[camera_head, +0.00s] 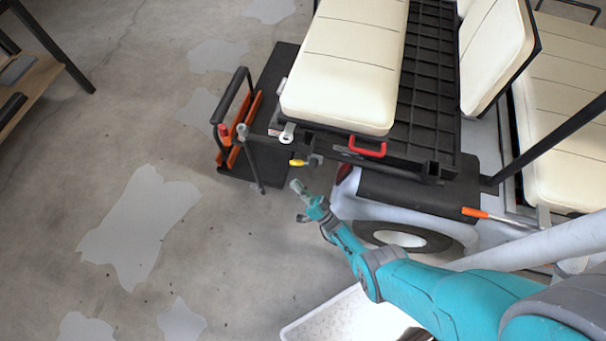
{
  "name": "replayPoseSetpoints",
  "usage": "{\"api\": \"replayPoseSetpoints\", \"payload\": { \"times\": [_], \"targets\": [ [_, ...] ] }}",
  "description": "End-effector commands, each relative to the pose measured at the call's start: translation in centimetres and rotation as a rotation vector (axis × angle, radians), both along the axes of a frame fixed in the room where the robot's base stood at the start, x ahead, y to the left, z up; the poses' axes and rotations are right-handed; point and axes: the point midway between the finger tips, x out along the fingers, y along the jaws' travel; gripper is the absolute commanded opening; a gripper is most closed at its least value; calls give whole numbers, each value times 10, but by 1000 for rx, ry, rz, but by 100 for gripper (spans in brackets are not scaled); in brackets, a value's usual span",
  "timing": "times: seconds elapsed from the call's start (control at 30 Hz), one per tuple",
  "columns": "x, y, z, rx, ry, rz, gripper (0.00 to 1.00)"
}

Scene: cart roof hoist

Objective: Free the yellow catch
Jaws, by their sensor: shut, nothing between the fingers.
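The yellow catch (298,163) is a small yellow piece with a dark end, at the front corner of the cart's dark rear frame, below the cream seat cushion (345,70). My gripper (298,195) is shut and empty at the end of my teal arm. In the picture it is just below the catch, apart from it, over the floor. How far it is from the catch in depth I cannot tell. A red handle (367,147) sits on the frame to the right of the catch.
The cart's wheel (402,237) and fender are right of my gripper. An orange-handled tool (476,212) is at the right. A white tray (300,326) lies below. The floor at left is open.

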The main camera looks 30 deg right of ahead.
Motion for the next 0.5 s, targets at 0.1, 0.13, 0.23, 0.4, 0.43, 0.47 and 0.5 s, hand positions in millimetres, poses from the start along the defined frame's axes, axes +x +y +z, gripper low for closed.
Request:
{"api": "replayPoseSetpoints", "payload": {
  "times": [0.1, 0.13, 0.23, 0.4, 0.43, 0.47, 0.5],
  "targets": [
    [-6, 60, 0, -109, -11, 216, 0],
    [-9, 76, -1, -143, -14, 274, 0],
    [-27, 124, -8, -259, -21, 466, 0],
    [-68, 189, -30, -474, -35, 775, 0],
    [-76, 198, -35, -516, -37, 826, 0],
    [-84, 206, -41, -557, -39, 878, 0],
    [-96, 215, -48, -614, -40, 944, 0]
  ]
}}
